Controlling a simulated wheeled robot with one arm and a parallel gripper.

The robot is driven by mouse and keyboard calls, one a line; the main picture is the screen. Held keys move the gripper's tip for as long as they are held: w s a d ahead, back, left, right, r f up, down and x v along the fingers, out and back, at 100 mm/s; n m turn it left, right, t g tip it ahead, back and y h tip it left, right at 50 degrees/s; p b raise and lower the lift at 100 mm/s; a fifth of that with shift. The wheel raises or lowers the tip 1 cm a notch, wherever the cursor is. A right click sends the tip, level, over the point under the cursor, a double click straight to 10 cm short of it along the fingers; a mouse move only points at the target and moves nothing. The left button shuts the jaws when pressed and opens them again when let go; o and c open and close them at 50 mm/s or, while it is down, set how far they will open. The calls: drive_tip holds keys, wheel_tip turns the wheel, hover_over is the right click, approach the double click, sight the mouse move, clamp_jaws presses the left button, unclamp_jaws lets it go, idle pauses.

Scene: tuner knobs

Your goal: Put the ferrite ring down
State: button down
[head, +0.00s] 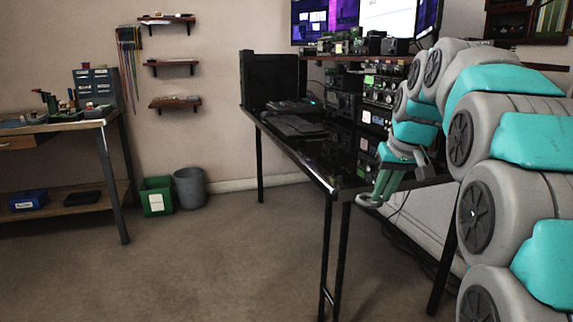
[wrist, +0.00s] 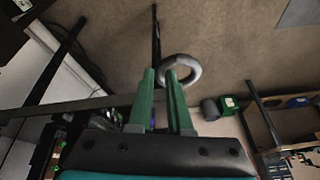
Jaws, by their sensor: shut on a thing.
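The ferrite ring (wrist: 197,73) is a thick grey ring at the fingertips in the wrist view. My gripper (wrist: 161,72) has two green fingers shut on the left side of the ring's rim, and most of the ring sticks out to the right. The right fingertip overlaps the ring's opening. In the head view my gripper (head: 372,199) hangs fingers down by the front edge of the black desk (head: 345,183), with the floor below it. The ring is too small to make out clearly there.
Radio sets (head: 372,105) and a keyboard (head: 292,126) occupy the desk, with monitors above. A workbench (head: 60,126) stands at the left, with a green bin (head: 157,196) and a grey bin (head: 190,188) beside it. Bare glossy desk top shows near the front corner.

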drive_tip(key=s+a+f+x, duration=0.1)
drive_tip(key=s+x, duration=0.1)
drive_tip(key=x, duration=0.8)
drive_tip(key=s+a+x, duration=0.1)
drive_tip(key=s+x, duration=0.1)
drive_tip(key=x, duration=0.8)
drive_tip(key=s+a+f, duration=0.1)
drive_tip(key=s+f, duration=0.1)
drive_tip(key=f, duration=0.5)
drive_tip(key=s+a+f, duration=0.1)
drive_tip(key=s+f, duration=0.1)
drive_tip(key=f, duration=0.6)
drive_tip(key=shift+s, duration=0.1)
